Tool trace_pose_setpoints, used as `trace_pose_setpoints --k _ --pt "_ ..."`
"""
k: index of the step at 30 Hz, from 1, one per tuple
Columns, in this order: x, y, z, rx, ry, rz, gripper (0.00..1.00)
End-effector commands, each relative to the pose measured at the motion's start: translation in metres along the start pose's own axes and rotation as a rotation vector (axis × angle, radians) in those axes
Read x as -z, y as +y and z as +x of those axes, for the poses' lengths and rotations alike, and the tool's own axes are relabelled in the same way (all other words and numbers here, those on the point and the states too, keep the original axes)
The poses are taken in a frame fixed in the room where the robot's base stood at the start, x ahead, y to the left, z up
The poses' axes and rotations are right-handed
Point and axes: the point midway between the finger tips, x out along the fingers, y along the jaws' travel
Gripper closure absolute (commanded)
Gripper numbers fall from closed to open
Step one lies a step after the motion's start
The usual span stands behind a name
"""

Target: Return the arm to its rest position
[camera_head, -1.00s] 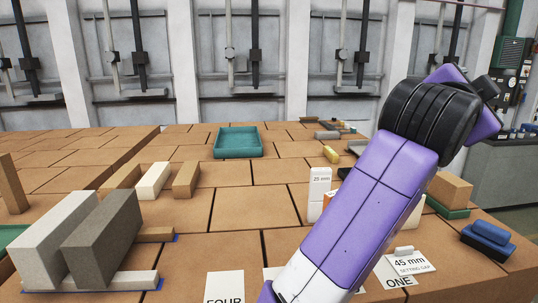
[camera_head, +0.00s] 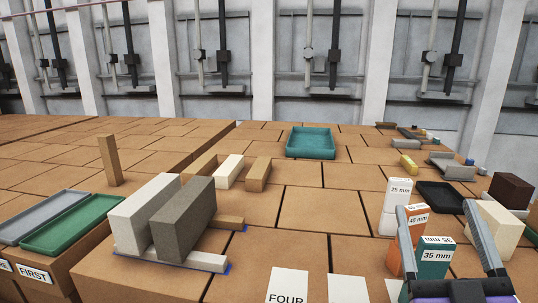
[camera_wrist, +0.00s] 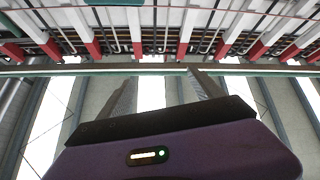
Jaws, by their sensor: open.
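My gripper (camera_head: 436,208) shows at the bottom right of the head view, its two grey fingers upright and spread apart. In the wrist view, my gripper (camera_wrist: 161,76) points up toward beams and pipes overhead, with nothing between its fingers. In the head view the fingers overlap an orange block (camera_head: 393,258) and a teal block (camera_head: 434,262) labelled 35 mm. The rest of my arm is out of the head view, apart from a purple part below the fingers.
A white 25 mm block (camera_head: 397,195) and a black tray (camera_head: 441,197) stand near the fingers. A teal tray (camera_head: 289,143) lies at the back. Two upright bricks, light (camera_head: 143,213) and dark grey (camera_head: 183,222), stand left. The brick surface (camera_head: 304,213) between is largely clear.

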Motion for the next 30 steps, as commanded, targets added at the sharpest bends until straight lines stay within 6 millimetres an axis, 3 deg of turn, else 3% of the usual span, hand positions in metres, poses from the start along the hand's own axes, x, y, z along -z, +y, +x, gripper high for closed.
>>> trace_pose_setpoints --k 1,6,12,30 --pt "-0.009 -0.009 -0.020 0.042 -0.018 0.001 0.24" --pt "-0.028 -0.030 -0.082 0.152 -0.071 0.031 0.24" --pt "-0.044 -0.042 -0.158 0.239 -0.168 0.096 0.24" --pt "-0.057 -0.036 -0.384 0.278 -0.697 0.298 0.24"
